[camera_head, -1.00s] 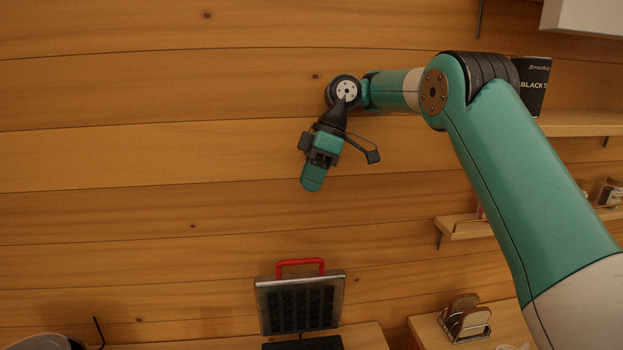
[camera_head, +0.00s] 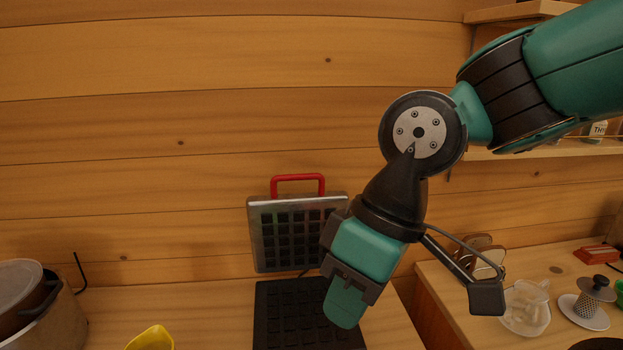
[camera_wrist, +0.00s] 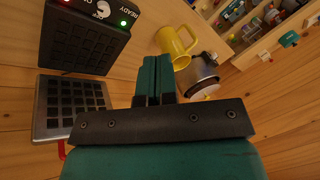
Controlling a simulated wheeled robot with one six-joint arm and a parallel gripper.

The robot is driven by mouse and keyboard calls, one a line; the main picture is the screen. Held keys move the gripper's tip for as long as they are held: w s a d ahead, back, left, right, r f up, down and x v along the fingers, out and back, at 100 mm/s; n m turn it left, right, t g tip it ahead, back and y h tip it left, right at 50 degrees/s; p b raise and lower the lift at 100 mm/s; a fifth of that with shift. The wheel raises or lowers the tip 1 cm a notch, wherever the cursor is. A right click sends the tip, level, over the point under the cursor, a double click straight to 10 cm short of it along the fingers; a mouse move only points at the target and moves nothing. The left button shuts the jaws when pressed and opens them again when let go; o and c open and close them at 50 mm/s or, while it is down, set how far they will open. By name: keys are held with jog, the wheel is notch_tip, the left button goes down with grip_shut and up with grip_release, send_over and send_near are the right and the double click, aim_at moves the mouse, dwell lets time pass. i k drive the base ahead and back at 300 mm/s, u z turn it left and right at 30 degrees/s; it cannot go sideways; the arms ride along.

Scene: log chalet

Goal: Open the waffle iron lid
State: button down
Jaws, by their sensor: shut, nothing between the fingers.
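The waffle iron stands open on the wooden counter. Its lid (camera_head: 270,232) is upright at the back, with a dark grid plate facing out and a red handle (camera_head: 297,178) on top. Its dark lower plate (camera_head: 285,318) lies flat on the counter, partly hidden by my gripper. In the wrist view the lid (camera_wrist: 68,103) and the base with a dial and green light (camera_wrist: 88,30) show at the left. My gripper (camera_head: 345,305) is shut and empty, pointing down over the right side of the lower plate. Its closed fingers also show in the wrist view (camera_wrist: 154,85).
A pot (camera_head: 65,315) stands at the left, near a yellow cup (camera_head: 152,338); a yellow mug (camera_wrist: 178,45) shows in the wrist view. A glass cup (camera_head: 527,303) and a strainer (camera_head: 590,298) stand on the right counter. The wooden wall is close behind the iron.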

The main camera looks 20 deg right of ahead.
aim_at(286, 231)
jog(key=k, duration=0.95)
jog(key=u, duration=1.95)
jog(key=i, duration=1.3)
jog(key=z, duration=2.45)
jog(key=i, duration=0.5)
jog(key=u, duration=0.05)
